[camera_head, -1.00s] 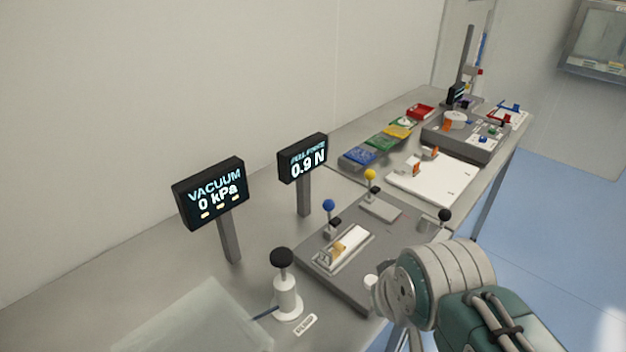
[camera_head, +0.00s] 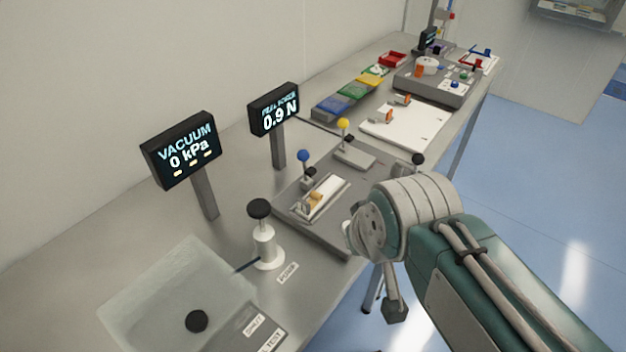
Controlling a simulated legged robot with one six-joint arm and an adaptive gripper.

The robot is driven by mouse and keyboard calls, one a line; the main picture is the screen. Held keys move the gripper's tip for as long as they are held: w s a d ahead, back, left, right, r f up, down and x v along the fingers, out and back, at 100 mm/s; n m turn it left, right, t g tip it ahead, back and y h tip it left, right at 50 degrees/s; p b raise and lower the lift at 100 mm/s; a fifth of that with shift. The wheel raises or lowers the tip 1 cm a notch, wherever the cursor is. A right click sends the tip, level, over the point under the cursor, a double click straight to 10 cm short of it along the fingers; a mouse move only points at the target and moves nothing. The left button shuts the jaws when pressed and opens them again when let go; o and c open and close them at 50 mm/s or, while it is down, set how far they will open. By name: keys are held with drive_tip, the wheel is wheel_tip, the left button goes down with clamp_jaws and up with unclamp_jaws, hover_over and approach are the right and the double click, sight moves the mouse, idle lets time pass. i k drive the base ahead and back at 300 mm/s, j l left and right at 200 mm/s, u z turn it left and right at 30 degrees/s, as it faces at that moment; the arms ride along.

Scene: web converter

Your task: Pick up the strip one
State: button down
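No strip is labelled as strip one, and I cannot tell which piece it is. A white board (camera_head: 432,133) toward the back right carries small orange-tabbed pieces (camera_head: 384,117) (camera_head: 402,99). A pale, narrow piece (camera_head: 326,197) with a tan block (camera_head: 314,199) lies on the grey fixture plate (camera_head: 283,213) in the middle. My arm comes in from the lower right and hides the plate's right side. My gripper does not show clearly, so its fingers cannot be seen.
A vacuum display (camera_head: 182,150) and a pull force display (camera_head: 274,112) stand on posts. A black-knobbed white post (camera_head: 264,240) and a clear box (camera_head: 150,285) are nearby. Blue (camera_head: 304,156) and yellow (camera_head: 343,124) knobs rise from the fixtures. Coloured trays (camera_head: 352,92) line the back.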

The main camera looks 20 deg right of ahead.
sight(318, 198)
drive_tip(key=k+l+u, duration=0.2)
drive_tip(key=l, duration=0.15)
drive_tip(key=l+u, duration=0.15)
drive_tip(key=l, duration=0.25)
drive_tip(key=k+l+u, duration=0.2)
drive_tip(key=l, duration=0.15)
drive_tip(key=l+u, duration=0.15)
drive_tip(key=l, duration=0.15)
drive_tip(key=k, duration=0.05)
